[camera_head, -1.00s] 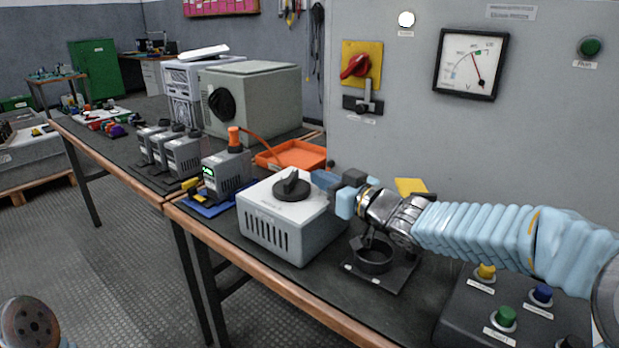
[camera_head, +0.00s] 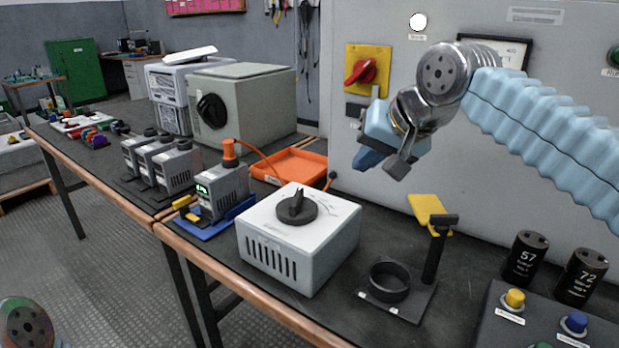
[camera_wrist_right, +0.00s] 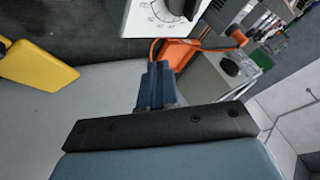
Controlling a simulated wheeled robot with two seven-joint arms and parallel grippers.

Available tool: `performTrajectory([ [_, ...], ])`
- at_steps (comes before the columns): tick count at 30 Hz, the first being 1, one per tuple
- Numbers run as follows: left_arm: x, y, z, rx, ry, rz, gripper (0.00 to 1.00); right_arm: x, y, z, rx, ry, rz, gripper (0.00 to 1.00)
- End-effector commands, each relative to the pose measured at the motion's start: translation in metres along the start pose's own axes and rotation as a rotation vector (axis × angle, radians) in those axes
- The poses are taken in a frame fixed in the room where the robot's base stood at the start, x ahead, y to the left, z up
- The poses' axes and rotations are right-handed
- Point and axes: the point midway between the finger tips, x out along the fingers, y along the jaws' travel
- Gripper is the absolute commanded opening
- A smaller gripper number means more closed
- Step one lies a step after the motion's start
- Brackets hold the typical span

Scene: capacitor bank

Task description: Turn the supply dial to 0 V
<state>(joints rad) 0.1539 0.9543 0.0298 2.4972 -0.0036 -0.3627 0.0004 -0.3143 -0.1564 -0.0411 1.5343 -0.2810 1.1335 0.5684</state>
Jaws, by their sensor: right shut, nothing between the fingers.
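The supply is a white box (camera_head: 290,245) with vents on its front, standing on the dark bench top. Its black dial (camera_head: 297,207) is on the top face, with a raised grip bar; the scale numbers are too small to read in the head view. The box and part of the dial also show at the top of the right wrist view, the box's scale face (camera_wrist_right: 150,14) upside down. My right gripper (camera_head: 383,163) is raised behind and to the right of the box, clear of the dial. Its blue fingers (camera_wrist_right: 155,88) are shut together and empty. My left gripper is not in view.
A black ring stand with a yellow flag (camera_head: 428,214) stands right of the box. Black capacitors (camera_head: 525,257) and a button panel (camera_head: 515,299) are at the lower right. An orange tray (camera_head: 290,166) lies behind the box. A red switch (camera_head: 362,72) is on the cabinet wall.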

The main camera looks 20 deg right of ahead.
Motion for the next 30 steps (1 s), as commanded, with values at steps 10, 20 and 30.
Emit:
performTrajectory([
  [10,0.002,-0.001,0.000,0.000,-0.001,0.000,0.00,0.002,-0.006,0.022,0.012,-0.106,-0.010,0.00],
  [20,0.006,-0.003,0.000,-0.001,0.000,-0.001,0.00,0.071,-0.007,0.029,0.012,-0.106,-0.008,0.00],
  [30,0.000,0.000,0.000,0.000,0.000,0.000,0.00,0.097,-0.039,0.030,0.010,-0.103,-0.009,0.00],
])
